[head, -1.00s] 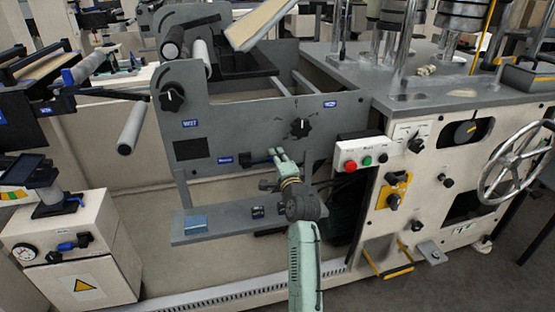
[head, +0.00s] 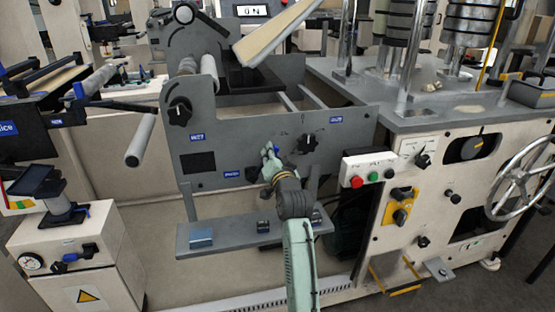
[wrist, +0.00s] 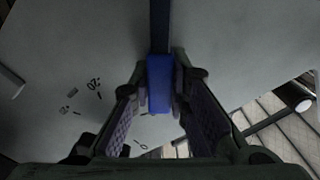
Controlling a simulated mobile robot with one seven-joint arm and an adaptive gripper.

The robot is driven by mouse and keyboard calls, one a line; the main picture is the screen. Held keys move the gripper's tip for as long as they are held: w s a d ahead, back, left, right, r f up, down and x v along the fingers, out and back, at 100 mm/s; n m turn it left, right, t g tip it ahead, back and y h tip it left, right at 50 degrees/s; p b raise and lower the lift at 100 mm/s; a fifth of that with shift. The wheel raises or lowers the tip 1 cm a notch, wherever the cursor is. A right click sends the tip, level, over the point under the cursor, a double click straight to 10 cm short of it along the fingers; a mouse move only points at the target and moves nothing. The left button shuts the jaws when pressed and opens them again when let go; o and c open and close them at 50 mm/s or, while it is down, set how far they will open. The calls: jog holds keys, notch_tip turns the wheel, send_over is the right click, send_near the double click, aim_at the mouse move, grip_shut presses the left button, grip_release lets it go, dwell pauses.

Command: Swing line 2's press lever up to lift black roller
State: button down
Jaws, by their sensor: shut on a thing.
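The press lever shows as a dark bar with a blue handle (wrist: 160,84) in the wrist view, running up out of the picture. My gripper (wrist: 160,103) has its fingers on both sides of the blue handle and is shut on it. In the head view my gripper (head: 269,160) is in front of the grey side plate (head: 232,128), and a bit of the blue handle (head: 276,149) shows at its tips; the lever's pivot is hidden.
Black knobs (head: 179,112) and (head: 307,144) stick out of the side plate. A control box (head: 369,168) with red and green buttons is right of my arm. A grey shelf (head: 215,238) lies below my gripper. A handwheel (head: 520,180) stands at the far right.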

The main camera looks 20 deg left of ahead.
aim_at(252, 144)
jog(key=n, duration=0.1)
jog(key=s+a+r+n, duration=0.1)
jog(key=a+n, duration=0.1)
jog(key=shift+s+a+r+n, duration=0.15)
jog(key=shift+s+r+n, duration=0.1)
jog(key=shift+r+n, duration=0.05)
jog(key=shift+s+a+r+n, duration=0.1)
jog(key=shift+s+a+n, duration=0.35)
jog(key=shift+n, duration=0.3)
jog(key=shift+s+a+r+n, duration=0.1)
jog(key=shift+s+a+n, duration=0.15)
jog(key=shift+a+n, duration=0.4)
jog(key=c, duration=1.6)
grip_release()
jog(key=shift+o, duration=0.4)
jog(key=shift+d, duration=0.1)
jog(key=v, duration=1.2)
jog(key=shift+r, duration=0.1)
